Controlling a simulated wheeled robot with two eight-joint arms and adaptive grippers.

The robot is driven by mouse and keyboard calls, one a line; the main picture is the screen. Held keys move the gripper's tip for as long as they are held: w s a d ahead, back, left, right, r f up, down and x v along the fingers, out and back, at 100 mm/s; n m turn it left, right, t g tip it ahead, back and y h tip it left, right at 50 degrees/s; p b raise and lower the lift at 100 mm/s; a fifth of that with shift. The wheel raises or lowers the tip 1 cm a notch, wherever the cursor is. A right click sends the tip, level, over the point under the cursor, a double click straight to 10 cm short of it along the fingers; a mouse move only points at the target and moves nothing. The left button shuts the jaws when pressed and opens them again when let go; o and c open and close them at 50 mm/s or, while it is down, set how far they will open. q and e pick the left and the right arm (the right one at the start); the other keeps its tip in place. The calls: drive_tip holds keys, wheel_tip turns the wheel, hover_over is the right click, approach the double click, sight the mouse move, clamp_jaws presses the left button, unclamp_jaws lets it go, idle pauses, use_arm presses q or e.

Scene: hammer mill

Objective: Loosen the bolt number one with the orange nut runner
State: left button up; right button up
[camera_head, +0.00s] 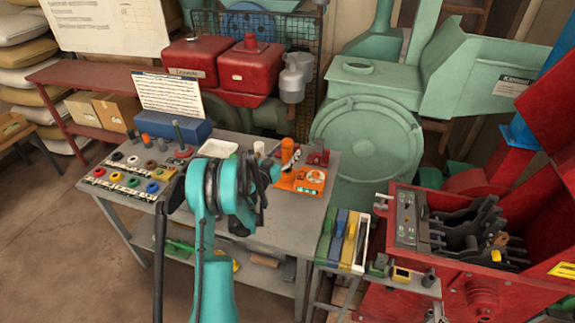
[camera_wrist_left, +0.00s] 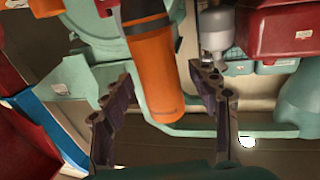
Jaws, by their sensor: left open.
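The orange nut runner (camera_head: 288,152) stands upright on the grey workbench by an orange holder (camera_head: 302,180). In the left wrist view its orange body with a dark end (camera_wrist_left: 157,75) appears large, in the gap between the two fingers. My left gripper (camera_head: 258,195) is over the bench, just left of the nut runner, partly hidden by its own teal arm. In the wrist view my left gripper (camera_wrist_left: 165,100) is open, with bare finger pads and no visible grip on the tool. Bolt number one cannot be made out. My right gripper is not in view.
The grey workbench (camera_head: 270,228) carries coloured knobs (camera_head: 130,170), a blue box (camera_head: 175,133) with a paper sheet, and a white tray (camera_head: 218,149). The opened red mill housing (camera_head: 480,280) stands at the right. The green mill drum (camera_head: 365,145) is behind.

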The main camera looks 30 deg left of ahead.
sight(288, 141)
use_arm(q)
drive_tip(key=shift+w, duration=0.45)
clamp_jaws()
drive_tip(key=shift+r, duration=0.1)
drive_tip(key=shift+a+r+p, duration=0.1)
drive_tip(key=shift+r+p, duration=0.4)
drive_tip(key=shift+r, duration=0.3)
wheel_tip(288, 141, up, 3)
drive_tip(key=shift+f+p, duration=0.1)
drive_tip(key=shift+p, duration=0.65)
drive_tip(key=s+d+r+p, duration=0.1)
drive_tip(key=d+r, duration=0.2)
drive_tip(key=d, duration=0.2)
drive_tip(key=s+d+r+p, duration=0.1)
drive_tip(key=d+r+p, duration=0.1)
drive_tip(key=d, duration=0.4)
drive_tip(key=shift+s+d+r+p, duration=0.25)
drive_tip(key=shift+r+p, duration=0.05)
drive_tip(key=shift+r, duration=0.45)
